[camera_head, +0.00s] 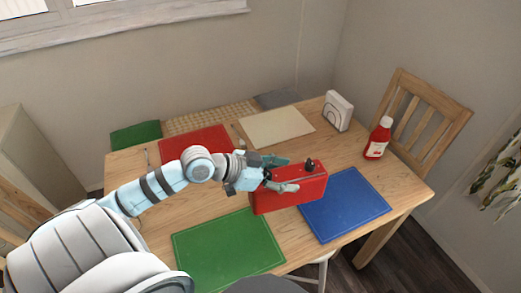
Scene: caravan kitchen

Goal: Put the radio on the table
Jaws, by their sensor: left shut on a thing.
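A red radio (290,195) with a dark knob on top is at the middle of the view, over the wooden table (340,165). My left gripper (285,178) comes in from the left and is shut on the radio near its top edge. The radio overlaps the edge of the blue placemat in the picture; I cannot tell whether its underside touches the table. My right gripper is not in view.
Green (228,252), blue (345,206), red (196,142) and cream (276,126) placemats lie on the table. A ketchup bottle (377,140) and a white napkin holder (338,111) stand at the right. A wooden chair (424,116) is beyond the right edge.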

